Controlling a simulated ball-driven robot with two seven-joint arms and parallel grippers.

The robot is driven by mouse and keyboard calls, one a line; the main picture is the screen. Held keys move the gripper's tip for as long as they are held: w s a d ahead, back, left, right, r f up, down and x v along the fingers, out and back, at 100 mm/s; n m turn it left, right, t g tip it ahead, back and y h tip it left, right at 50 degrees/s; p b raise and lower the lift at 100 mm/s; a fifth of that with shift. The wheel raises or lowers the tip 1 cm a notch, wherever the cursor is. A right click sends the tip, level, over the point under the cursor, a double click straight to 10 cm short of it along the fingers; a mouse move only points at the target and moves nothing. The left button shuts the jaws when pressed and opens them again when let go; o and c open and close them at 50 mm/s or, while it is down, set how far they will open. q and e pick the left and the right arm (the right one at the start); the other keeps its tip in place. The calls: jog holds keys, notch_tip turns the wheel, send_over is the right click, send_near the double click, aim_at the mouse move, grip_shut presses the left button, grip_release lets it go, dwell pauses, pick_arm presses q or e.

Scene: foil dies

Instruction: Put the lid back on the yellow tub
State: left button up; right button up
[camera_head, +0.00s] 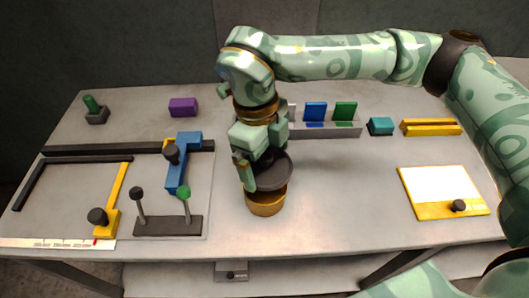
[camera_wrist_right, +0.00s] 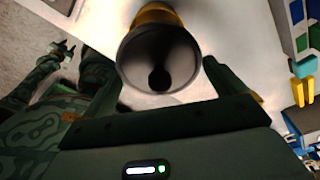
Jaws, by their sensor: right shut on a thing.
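The yellow tub (camera_head: 266,204) stands on the table, a little right of the middle of the front area. The dark grey round lid (camera_head: 279,173) is right above it in the head view, hiding most of its opening. My right gripper (camera_head: 261,162) is shut on the lid from above. In the right wrist view the lid (camera_wrist_right: 135,60) fills the space before my jaws, with a dark round knob (camera_wrist_right: 160,78) at its middle and the yellow tub (camera_wrist_right: 155,14) partly hidden behind it. I cannot tell whether lid and tub touch. My left gripper (camera_wrist_right: 61,47) is small and dark in the wrist view.
A grey rack (camera_head: 335,131) with blue and green plates stands behind the tub. Left are a blue clamp (camera_head: 176,175) and a stand with two levers (camera_head: 167,226). A yellow-edged white board (camera_head: 440,187) lies right. The table between tub and board is clear.

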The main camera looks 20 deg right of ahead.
jog(key=shift+f, duration=0.6)
notch_tip(320, 180, down, 5)
jog(key=b, duration=0.3)
jog(key=shift+w+r, duration=0.1)
jog(key=shift+r, duration=0.1)
dwell(0.7)
jog(key=shift+f+p, duration=0.1)
jog(key=shift+p, duration=0.2)
dwell(0.6)
dwell(0.5)
